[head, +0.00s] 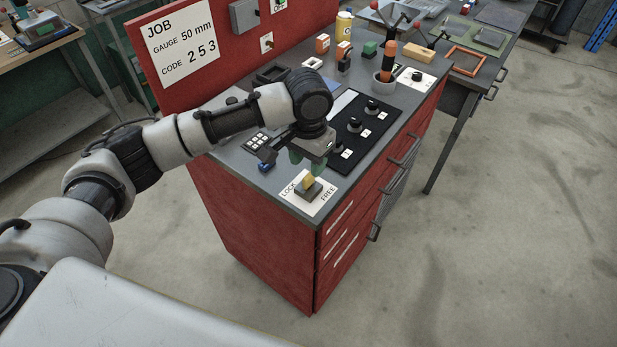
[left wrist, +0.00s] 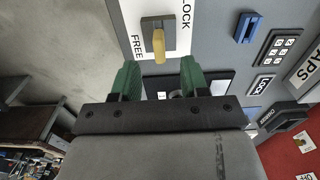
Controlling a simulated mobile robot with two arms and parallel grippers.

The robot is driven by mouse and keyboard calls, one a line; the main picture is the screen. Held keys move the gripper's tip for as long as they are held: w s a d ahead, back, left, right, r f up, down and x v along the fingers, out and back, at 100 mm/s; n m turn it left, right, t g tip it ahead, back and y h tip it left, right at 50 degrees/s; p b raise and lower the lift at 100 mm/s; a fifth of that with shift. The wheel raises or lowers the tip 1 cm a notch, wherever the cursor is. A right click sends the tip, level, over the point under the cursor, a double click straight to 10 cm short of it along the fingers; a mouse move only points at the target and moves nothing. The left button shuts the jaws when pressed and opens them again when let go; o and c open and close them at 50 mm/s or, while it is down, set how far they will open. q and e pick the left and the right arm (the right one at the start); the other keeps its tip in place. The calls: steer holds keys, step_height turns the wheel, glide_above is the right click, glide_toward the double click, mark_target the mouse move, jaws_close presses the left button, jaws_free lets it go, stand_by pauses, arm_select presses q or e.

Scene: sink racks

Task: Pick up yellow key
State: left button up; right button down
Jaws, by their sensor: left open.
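The yellow key (head: 308,181) stands upright in a small grey lock block (head: 309,190) on a white card (head: 322,206) marked LOCK and FREE, near the front corner of the red cabinet's top. In the left wrist view the key (left wrist: 158,45) shows at the top, just beyond and between the green fingertips. My left gripper (head: 308,162) is above and slightly behind the key, with its fingers pointing down. In the left wrist view the left gripper (left wrist: 158,78) is open and empty, apart from the key. My right gripper is not in view.
A blue piece (head: 265,167) and a keypad (head: 257,142) lie left of the gripper. A black panel with several knobs (head: 355,125) is to the right. The cabinet edge is close to the card.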

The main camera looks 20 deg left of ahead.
mark_target(309, 175)
arm_select(q)
steer(key=shift+f+p, duration=0.35)
steer(key=shift+f, duration=0.25)
step_height(309, 175, down, 4)
steer(key=shift+f+p, duration=0.2)
steer(key=shift+p, duration=0.4)
steer(key=shift+c, duration=0.4)
jaws_close()
